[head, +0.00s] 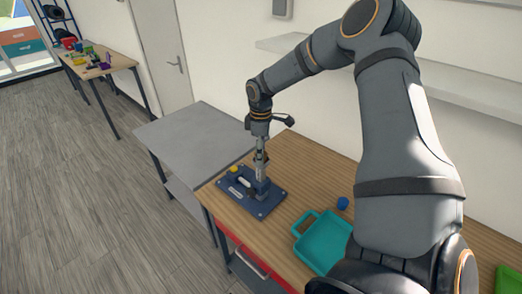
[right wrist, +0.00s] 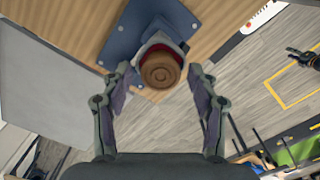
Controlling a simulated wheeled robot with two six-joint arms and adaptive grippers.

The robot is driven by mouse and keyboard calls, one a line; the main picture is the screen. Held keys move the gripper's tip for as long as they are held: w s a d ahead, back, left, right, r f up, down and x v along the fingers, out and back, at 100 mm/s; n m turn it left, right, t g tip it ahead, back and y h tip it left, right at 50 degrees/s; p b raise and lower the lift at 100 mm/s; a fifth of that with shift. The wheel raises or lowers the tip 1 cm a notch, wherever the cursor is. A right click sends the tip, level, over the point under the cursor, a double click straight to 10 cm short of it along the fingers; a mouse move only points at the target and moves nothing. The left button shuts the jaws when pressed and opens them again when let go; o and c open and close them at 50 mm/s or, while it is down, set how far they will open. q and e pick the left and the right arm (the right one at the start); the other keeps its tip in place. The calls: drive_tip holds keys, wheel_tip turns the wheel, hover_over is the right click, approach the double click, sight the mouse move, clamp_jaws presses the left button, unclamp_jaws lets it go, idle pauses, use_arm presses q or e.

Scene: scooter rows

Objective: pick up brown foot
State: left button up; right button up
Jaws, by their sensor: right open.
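The brown foot (right wrist: 160,68) is a round, ringed brown piece seen end-on in the right wrist view. It sits at the top of a red and grey part on the blue base plate (right wrist: 122,42). My right gripper (right wrist: 161,86) is open, with one finger on each side of the brown foot and a gap on both sides. In the head view my right gripper (head: 261,160) points down over the blue base plate (head: 237,199), near its right side. The foot cannot be made out there. My left gripper is not identifiable in these views.
A teal tray (head: 300,246) and a blue ball (head: 343,203) are on the wooden table (head: 300,165), right of the plate. A grey table (head: 196,138) stands to the left.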

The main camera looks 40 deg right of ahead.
drive_tip(key=c, duration=1.2)
drive_tip(key=shift+o, duration=0.2)
